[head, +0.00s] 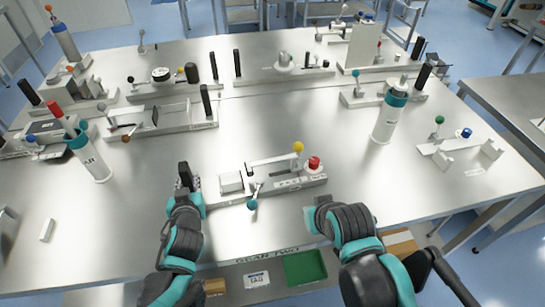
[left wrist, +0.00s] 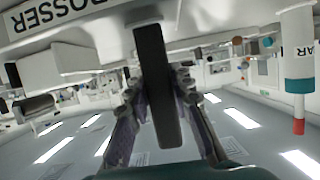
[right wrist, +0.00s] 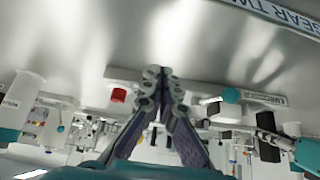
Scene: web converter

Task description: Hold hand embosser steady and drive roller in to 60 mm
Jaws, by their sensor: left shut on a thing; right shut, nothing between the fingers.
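The hand embosser (head: 290,187) is a low grey device at the front middle of the table. It carries a white block (head: 231,182), a yellow-ball lever (head: 298,147), a red knob (head: 314,163) and a teal-ball lever (head: 252,204). My left gripper (head: 185,178) is shut on a black upright handle (left wrist: 157,85) at its left end. A label ending "OSSER" (left wrist: 50,62) shows in the left wrist view. My right gripper (head: 320,203) is shut and empty, in front of the embosser's right end; its fingertips meet in the right wrist view (right wrist: 160,78). I cannot tell which part is the roller.
A white cylinder with a teal band (head: 387,118) stands behind right, another (head: 93,160) at left. More devices line the back, with a small fixture (head: 460,145) at right. A green tray (head: 305,267) lies below the front edge. Bare tabletop surrounds the embosser.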

